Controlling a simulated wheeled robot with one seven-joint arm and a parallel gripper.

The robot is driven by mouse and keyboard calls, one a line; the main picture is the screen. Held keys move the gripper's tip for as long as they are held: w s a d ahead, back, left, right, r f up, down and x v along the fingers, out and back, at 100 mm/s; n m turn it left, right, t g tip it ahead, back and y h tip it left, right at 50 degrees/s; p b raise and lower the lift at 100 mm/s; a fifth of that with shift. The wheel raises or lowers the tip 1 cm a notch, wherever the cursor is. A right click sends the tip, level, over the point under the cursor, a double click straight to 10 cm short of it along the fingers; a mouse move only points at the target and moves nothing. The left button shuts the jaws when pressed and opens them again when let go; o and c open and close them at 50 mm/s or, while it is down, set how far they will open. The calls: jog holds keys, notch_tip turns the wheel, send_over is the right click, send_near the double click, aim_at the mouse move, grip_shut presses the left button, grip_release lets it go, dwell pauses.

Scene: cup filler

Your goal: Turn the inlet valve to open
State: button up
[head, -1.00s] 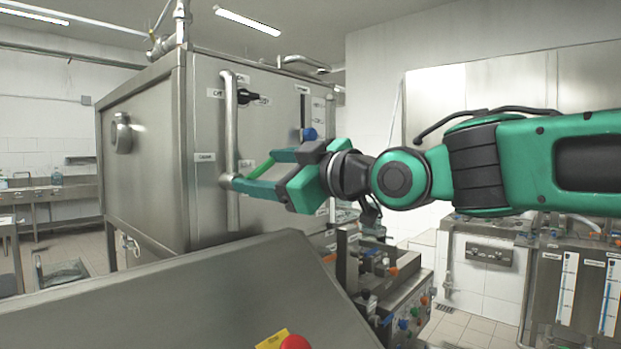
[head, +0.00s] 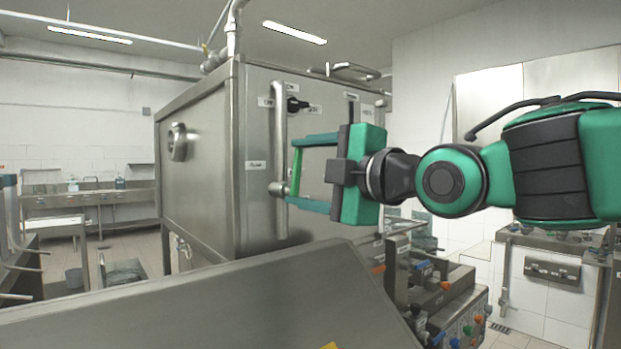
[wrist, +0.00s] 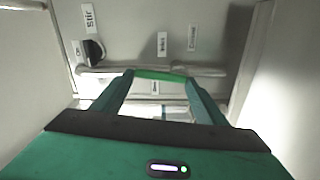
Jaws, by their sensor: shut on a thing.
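The inlet valve's green handle (head: 296,172) is on the vertical steel pipe (head: 280,130) at the front of the steel tank. My gripper (head: 291,167) is shut on this handle, with one finger at each end of it. The handle runs roughly along the pipe. In the wrist view the green handle (wrist: 160,75) lies between my two fingertips, close to the pipe (wrist: 205,71). The valve body behind the handle is mostly hidden.
The large steel tank (head: 198,195) carries a black knob (head: 297,104) with small labels near the pipe's top. A sloped steel panel (head: 200,300) fills the lower foreground. A unit with coloured buttons (head: 460,325) stands at the lower right.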

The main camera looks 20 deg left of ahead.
jog(key=shift+s+f+n, duration=0.1)
jog(key=shift+f+n, duration=0.1)
jog(key=shift+n, duration=0.6)
jog(key=o, duration=1.5)
jog(key=shift+a, duration=0.1)
jog(key=shift+s+r, duration=0.1)
jog(key=v, duration=1)
jog(key=shift+d, duration=0.4)
